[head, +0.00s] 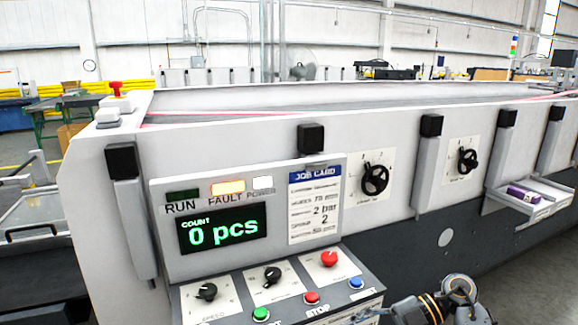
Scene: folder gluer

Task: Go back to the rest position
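Part of my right arm (425,308) shows at the bottom edge, in front of the lower right corner of the control panel (163,238). Its gripper end is too small and cut off to tell its finger state. My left arm and gripper are not in view. The panel display (222,232) reads "COUNT 0 pcs". The FAULT lamp (228,188) glows amber, the RUN lamp (183,196) is dark green, and the POWER lamp (263,183) looks white. A job card (315,203) is fixed beside the display.
The panel has black knobs (272,274), a red mushroom button (328,259), and green (261,314), red (312,298) and blue (356,283) buttons. Handwheels (375,179) sit on the machine's side. A tray (545,204) holds a purple box (523,194). Floor (530,270) is open at right.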

